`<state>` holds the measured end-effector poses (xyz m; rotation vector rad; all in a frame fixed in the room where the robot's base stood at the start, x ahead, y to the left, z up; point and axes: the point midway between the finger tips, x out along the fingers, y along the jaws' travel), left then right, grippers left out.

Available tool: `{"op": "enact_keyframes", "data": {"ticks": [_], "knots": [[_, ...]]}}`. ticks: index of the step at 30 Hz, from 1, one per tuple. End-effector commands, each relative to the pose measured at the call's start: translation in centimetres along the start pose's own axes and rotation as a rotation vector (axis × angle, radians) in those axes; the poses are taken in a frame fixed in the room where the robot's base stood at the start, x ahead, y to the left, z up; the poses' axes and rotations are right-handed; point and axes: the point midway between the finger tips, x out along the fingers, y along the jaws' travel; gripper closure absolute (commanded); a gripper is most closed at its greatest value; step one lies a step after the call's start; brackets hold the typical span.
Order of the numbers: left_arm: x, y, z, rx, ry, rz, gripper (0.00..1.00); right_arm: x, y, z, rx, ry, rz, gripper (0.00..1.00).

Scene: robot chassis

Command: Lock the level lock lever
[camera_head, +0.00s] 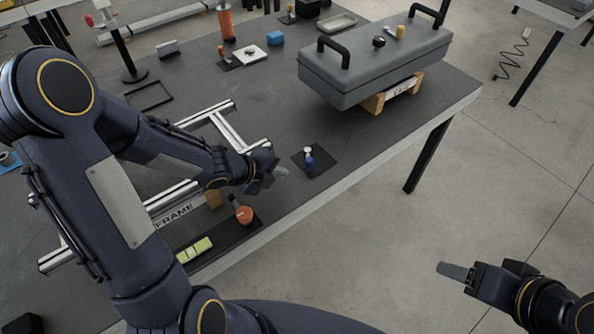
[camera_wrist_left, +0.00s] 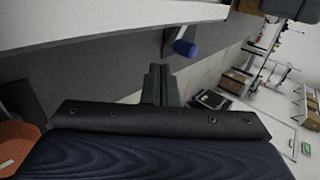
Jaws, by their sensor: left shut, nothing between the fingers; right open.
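A small upright part with a blue body and pale top (camera_head: 308,158) stands on a dark square mat (camera_head: 321,164) near the table's front edge. I take it for the level lock lever, though I cannot tell for sure. A blue knob (camera_wrist_left: 185,48) shows in the left wrist view, just beyond the fingertips. My left gripper (camera_head: 279,171) is shut and empty, a little left of the blue part and apart from it. Its closed fingers (camera_wrist_left: 161,72) also show in the wrist view. My right gripper (camera_head: 452,271) is open and empty over the floor, off the table.
An aluminium frame (camera_head: 228,131) lies under and beside my left arm. A grey case (camera_head: 378,62) rests on a wooden stand at the back right. An orange-red round object (camera_head: 244,215) and a yellow-green block (camera_head: 194,249) lie near the front edge. The table right of the mat is clear.

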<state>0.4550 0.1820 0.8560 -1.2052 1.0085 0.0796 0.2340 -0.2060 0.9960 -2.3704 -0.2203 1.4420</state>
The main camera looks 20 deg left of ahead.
Motion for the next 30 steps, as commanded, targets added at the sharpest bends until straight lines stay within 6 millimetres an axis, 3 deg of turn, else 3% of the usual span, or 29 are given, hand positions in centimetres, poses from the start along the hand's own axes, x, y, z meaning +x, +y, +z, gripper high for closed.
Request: {"op": "enact_keyframes", "data": {"ticks": [1,4,6,12,30], "knots": [[1.6,0.4,-0.1,0.001,0.003,0.001,1.0,0.9,0.4,0.5,0.0,0.0,0.0,0.41],[3.5,0.3,-0.1,0.003,0.003,0.001,1.0,1.5,0.7,0.8,0.0,0.0,0.0,0.41],[3.8,-1.1,0.0,0.003,0.002,-0.001,1.0,0.9,0.4,0.5,0.0,0.0,0.0,0.41],[5.3,-2.5,0.0,0.0,0.0,0.0,1.0,0.8,0.4,0.4,0.0,0.0,0.0,0.41],[5.7,-2.7,0.0,-0.001,-0.001,0.0,1.0,0.9,0.4,0.5,0.0,0.0,0.0,0.41]]}}
